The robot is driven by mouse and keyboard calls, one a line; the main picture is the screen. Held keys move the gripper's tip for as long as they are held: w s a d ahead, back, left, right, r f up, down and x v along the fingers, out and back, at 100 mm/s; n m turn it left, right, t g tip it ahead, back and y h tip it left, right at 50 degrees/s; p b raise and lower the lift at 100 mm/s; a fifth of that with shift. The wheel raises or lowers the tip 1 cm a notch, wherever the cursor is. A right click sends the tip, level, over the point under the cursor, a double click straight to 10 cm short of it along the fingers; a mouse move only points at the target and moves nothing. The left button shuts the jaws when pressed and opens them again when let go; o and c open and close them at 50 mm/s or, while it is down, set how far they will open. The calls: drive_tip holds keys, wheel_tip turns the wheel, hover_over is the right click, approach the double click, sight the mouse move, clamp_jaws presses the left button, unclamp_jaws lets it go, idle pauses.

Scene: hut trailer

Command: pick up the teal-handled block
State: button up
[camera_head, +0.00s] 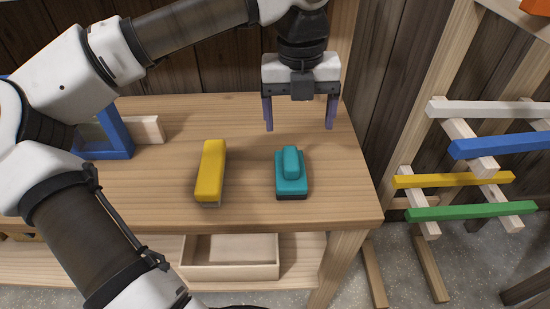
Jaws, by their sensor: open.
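The teal-handled block (291,174) lies on the wooden table near its right front part. It has a teal top with a raised rounded teal handle and a dark base. My gripper (300,127) is above and behind the block in the picture, pointing down. Its two bluish fingers are spread wide apart with nothing between them. The gripper does not appear to touch the block, but its exact height above the table is hard to tell.
A yellow block (210,172) lies on the table (250,212) left of the teal one. A blue frame (118,140) and a pale wooden piece (149,130) are at the left. An open wooden box (230,272) sits below. A rack with coloured bars (470,180) stands at right.

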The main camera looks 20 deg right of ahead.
sight(291, 157)
drive_tip(key=shift+y, duration=0.3)
drive_tip(key=f, duration=0.7)
drive_tip(key=shift+w+a+f+p, duration=0.25)
drive_tip(key=shift+a+f+p, duration=0.1)
drive_tip(key=shift+a+p, duration=0.05)
drive_tip(key=shift+f+p, duration=0.9)
drive_tip(key=shift+f, duration=2.25)
drive_tip(key=c, duration=1.2)
drive_tip(key=shift+w+r, duration=0.1)
drive_tip(key=shift+r, duration=0.05)
wheel_tip(291, 157, up, 10)
drive_tip(key=shift+f+b, duration=0.1)
drive_tip(key=shift+b, duration=0.8)
